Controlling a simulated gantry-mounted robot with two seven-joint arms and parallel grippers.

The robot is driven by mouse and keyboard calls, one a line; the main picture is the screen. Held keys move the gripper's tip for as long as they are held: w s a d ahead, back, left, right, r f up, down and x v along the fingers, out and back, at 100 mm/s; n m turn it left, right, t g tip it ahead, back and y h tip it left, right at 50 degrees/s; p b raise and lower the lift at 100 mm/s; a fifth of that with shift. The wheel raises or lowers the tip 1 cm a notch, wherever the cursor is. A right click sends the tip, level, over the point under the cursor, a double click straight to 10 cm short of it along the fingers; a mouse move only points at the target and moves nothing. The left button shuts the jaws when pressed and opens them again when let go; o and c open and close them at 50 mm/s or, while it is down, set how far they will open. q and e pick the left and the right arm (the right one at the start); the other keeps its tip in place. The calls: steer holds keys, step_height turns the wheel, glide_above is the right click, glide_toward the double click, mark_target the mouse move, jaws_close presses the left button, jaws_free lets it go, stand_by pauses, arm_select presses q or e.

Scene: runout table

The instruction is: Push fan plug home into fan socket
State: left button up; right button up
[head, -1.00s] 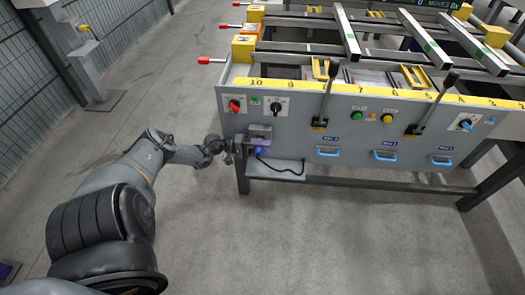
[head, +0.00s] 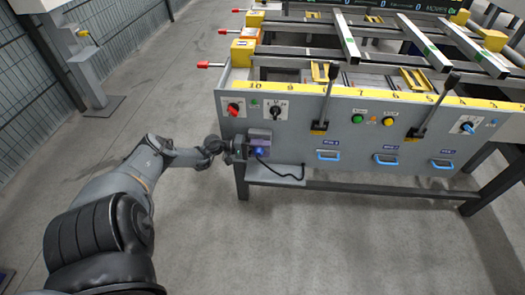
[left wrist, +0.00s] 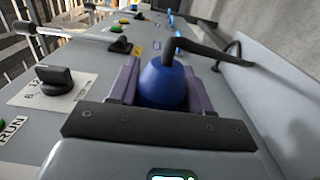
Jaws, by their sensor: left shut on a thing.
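The blue fan plug (head: 259,152) is at the left end of the grey panel front, with a black cable (head: 285,174) running from it. In the left wrist view the round blue plug (left wrist: 163,84) sits between purple side walls (left wrist: 195,86), behind the dark gripper edge. The plug's contact face is hidden, so its depth in the socket cannot be told. My right gripper is out of view.
Above the socket are a red knob (head: 234,109) and a black rotary switch (head: 276,110). A lever (head: 325,105) and blue handles (head: 328,155) are farther right. A table leg (head: 242,180) stands below the gripper. The floor in front is clear.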

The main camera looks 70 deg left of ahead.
arm_select(q)
steer(key=o, duration=1.2)
steer(key=shift+w+a, duration=0.1)
steer(key=shift+a, duration=0.1)
steer(key=b+v, duration=0.3)
steer(key=v, duration=0.7)
steer(key=shift+s+a, duration=0.15)
steer(key=shift+s, duration=0.25)
